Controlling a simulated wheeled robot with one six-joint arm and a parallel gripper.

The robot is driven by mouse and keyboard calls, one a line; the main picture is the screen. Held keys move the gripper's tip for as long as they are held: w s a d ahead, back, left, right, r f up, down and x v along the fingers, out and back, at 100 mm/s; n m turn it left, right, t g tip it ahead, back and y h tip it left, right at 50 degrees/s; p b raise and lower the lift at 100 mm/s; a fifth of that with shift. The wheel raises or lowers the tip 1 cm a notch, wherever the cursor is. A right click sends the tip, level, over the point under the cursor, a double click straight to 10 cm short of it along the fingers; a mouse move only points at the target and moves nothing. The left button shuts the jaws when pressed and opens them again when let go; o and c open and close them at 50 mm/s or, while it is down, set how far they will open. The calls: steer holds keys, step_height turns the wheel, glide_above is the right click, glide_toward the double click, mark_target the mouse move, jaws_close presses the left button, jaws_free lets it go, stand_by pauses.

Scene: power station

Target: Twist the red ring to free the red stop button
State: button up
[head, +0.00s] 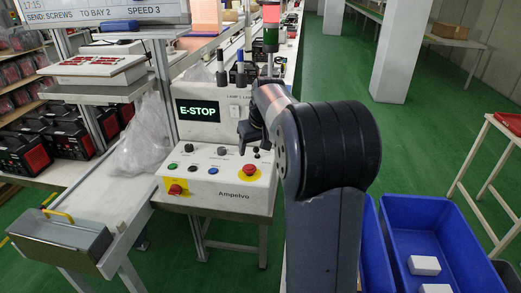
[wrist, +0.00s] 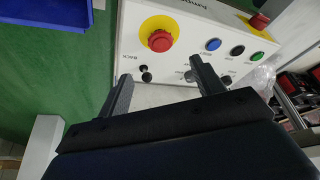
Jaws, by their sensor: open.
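The red stop button (head: 249,170) sits on a yellow disc at the right of the white control panel's sloped face. In the wrist view the button (wrist: 160,41) shows from above as a round red head; I cannot make out a separate ring around it. My gripper (wrist: 160,72) is open and empty. Its two dark fingers are apart, and the button appears beyond their tips, not between them. In the head view my gripper (head: 250,132) hangs above the panel, partly hidden by my arm. The screen (head: 198,111) reads E-STOP.
A red rotary switch (head: 175,189) on a yellow plate is at the panel's left end. Black joystick-like knobs (wrist: 146,74) stand close to my fingers. Blue bins (head: 425,235) stand at right.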

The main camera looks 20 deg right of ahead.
mark_target(250, 167)
steer(key=x, duration=1)
steer(key=shift+w+a+f, duration=0.1)
steer(key=shift+w+f, duration=0.05)
steer(key=shift+f, duration=0.1)
steer(key=shift+c, duration=0.4)
